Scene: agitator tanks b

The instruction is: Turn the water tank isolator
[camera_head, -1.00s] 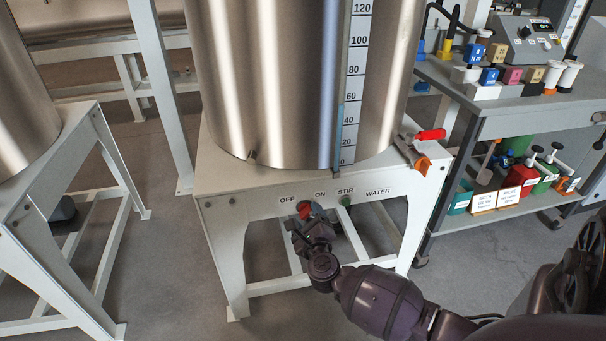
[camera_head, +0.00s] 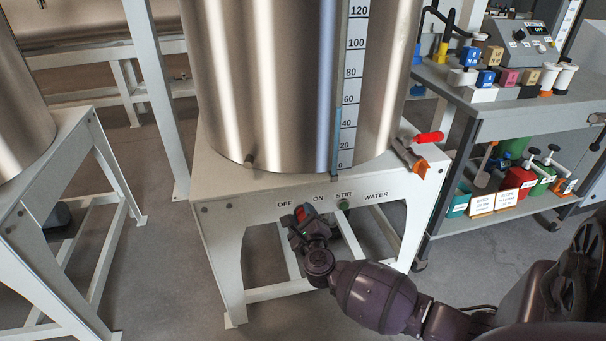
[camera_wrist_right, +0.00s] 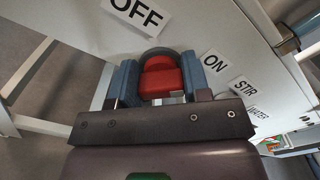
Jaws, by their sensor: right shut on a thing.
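The water tank isolator is a red knob (camera_head: 300,213) with a dark round base, on the front panel of the white tank stand (camera_head: 240,200). It sits below the OFF and ON labels. In the right wrist view the red knob (camera_wrist_right: 161,78) lies between the blue fingertips. My right gripper (camera_head: 303,222) is shut on it, coming from below and in front. The gripper also fills the lower part of the wrist view (camera_wrist_right: 160,85). It partly hides the knob in the head view. My left gripper is not in view.
A steel tank (camera_head: 265,80) with a level scale stands on the stand. A grey bench (camera_head: 500,120) with bottles stands at right.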

